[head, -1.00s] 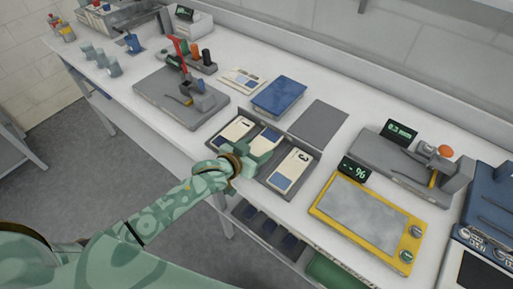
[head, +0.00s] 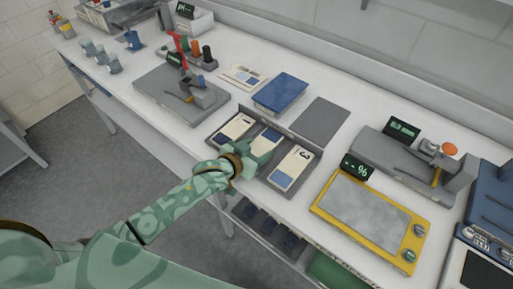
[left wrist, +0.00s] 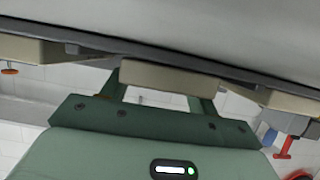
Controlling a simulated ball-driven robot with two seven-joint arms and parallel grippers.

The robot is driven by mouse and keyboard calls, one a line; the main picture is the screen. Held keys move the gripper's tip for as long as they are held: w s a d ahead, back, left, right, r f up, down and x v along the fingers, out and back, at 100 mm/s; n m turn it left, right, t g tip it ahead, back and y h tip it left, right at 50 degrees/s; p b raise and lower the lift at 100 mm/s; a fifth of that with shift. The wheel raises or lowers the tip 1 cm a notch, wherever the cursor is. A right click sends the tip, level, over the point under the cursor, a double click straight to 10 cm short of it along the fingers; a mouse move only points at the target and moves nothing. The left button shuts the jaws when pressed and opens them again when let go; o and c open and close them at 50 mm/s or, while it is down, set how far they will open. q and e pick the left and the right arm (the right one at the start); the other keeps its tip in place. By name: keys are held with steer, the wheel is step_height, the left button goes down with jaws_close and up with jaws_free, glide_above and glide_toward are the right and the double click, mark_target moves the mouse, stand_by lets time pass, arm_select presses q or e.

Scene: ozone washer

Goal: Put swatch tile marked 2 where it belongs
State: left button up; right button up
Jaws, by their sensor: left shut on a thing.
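A grey tray (head: 222,146) on the bench holds a row of three cream and blue swatch tiles. The left tile (head: 235,127) is marked 1 and the right tile (head: 292,166) is marked 3. The middle tile (head: 267,137) lies between them; its near end is hidden by my gripper, so I cannot read its number. My left gripper (head: 259,153) is at the near end of the middle tile and shut on it. In the left wrist view, a cream tile edge (left wrist: 170,78) sits between the two green fingers. My right gripper is not in view.
Right of the tray is a yellow-framed device (head: 408,258) with a grey plate. Behind the tray lie a blue pad (head: 280,92) and a dark grey plate (head: 320,118). A grey press (head: 185,96) stands left; a gauge (head: 410,160) stands right.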

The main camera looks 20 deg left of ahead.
arm_select(q)
steer(key=shift+f, duration=0.1)
steer(key=o, duration=1.2)
steer(key=shift+o, duration=0.2)
steer(key=p+v, duration=0.3)
steer(key=v, duration=1.3)
steer(key=shift+p, duration=0.3)
steer(key=shift+s, duration=0.15)
